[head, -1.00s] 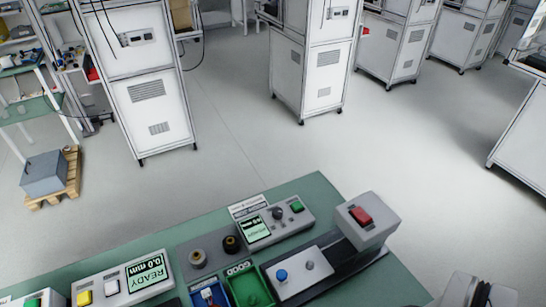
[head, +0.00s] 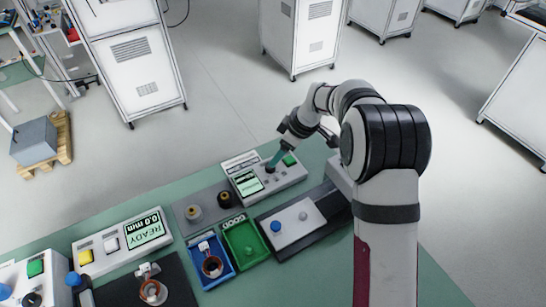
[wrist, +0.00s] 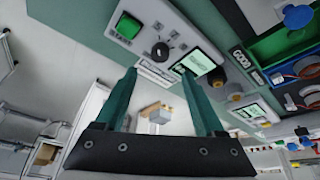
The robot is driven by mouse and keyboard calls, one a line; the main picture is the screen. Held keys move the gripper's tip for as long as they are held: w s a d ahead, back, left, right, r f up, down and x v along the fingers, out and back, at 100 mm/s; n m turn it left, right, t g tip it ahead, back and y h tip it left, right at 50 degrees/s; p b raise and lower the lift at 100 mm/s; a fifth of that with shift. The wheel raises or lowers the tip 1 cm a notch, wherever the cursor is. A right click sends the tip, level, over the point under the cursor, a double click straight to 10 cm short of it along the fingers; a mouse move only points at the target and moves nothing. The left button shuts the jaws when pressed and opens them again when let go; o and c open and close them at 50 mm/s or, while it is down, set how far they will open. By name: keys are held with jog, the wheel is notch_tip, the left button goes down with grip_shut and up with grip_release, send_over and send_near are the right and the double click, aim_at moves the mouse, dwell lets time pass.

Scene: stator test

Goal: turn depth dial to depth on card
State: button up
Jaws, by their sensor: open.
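A black dial (head: 270,169) sits on a light grey box (head: 290,177) at the back of the bench, between a lit screen (head: 248,184) and a green button (head: 289,160). In the wrist view the dial (wrist: 160,50) shows beyond the fingertips, with a pale pointer mark; I cannot read a setting. My gripper (head: 275,160) reaches down over this box, close to the dial. In the wrist view its two teal fingers (wrist: 160,76) stand apart with nothing between them. I cannot tell whether a finger touches the dial. I cannot make out the card.
A blue tray (head: 229,277) and a green tray (head: 259,238) stand in front of the box. A grey block with a blue knob (head: 275,226) is beside them. A display (head: 144,231) at left reads READY 0.0 mm. Two round knobs stand on a grey plate (head: 181,218).

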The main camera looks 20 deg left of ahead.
aim_at(270, 168)
jog(key=x, duration=0.8)
jog(key=shift+d, duration=0.1)
grip_shut()
